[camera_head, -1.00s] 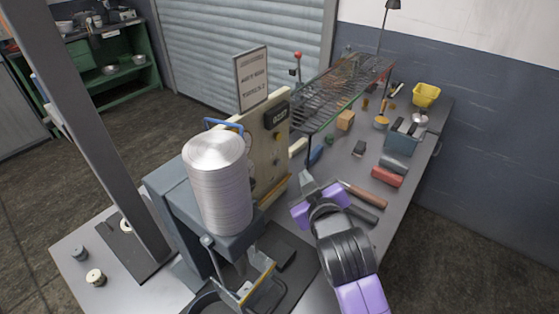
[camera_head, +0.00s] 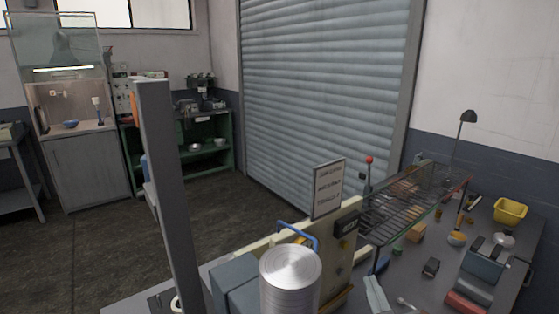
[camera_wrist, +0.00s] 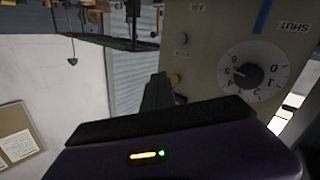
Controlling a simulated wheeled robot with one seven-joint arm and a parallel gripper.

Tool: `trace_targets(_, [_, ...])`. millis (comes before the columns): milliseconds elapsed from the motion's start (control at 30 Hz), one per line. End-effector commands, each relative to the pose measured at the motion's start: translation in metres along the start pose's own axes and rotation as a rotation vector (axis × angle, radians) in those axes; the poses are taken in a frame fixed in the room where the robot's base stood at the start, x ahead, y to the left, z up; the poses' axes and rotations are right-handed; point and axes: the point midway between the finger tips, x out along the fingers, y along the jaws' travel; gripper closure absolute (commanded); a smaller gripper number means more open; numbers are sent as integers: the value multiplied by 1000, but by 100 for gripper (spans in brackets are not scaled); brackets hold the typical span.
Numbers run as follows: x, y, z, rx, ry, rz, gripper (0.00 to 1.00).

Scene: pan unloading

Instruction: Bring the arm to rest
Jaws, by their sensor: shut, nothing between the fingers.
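The rest of the arm is below that view. In the wrist view my gripper (camera_wrist: 157,90) is dark, with its fingers together and nothing between them. It points past a beige panel (camera_wrist: 215,70) with a dial (camera_wrist: 250,72) and a "SHUT" label. I cannot tell the exact gap between fingers and panel.
The bench right of the gripper holds a wire rack (camera_head: 415,200), a blue-grey bin (camera_head: 484,262), a red roll (camera_head: 465,303) and a yellow basket (camera_head: 510,211). A sign (camera_head: 328,188) stands above the panel. A grey post (camera_head: 168,200) rises at left. Open floor lies beyond.

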Motion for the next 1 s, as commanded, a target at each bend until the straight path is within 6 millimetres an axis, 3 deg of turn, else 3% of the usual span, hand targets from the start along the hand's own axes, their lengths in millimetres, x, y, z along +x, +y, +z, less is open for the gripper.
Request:
trace_targets(267, [-78, -9, 24, 108, 90, -24, 100])
trace_targets(533, [-179, -12, 52, 218, 105, -44, 100])
trace_targets(1000, [-339, -6, 86, 328, -64, -60, 100])
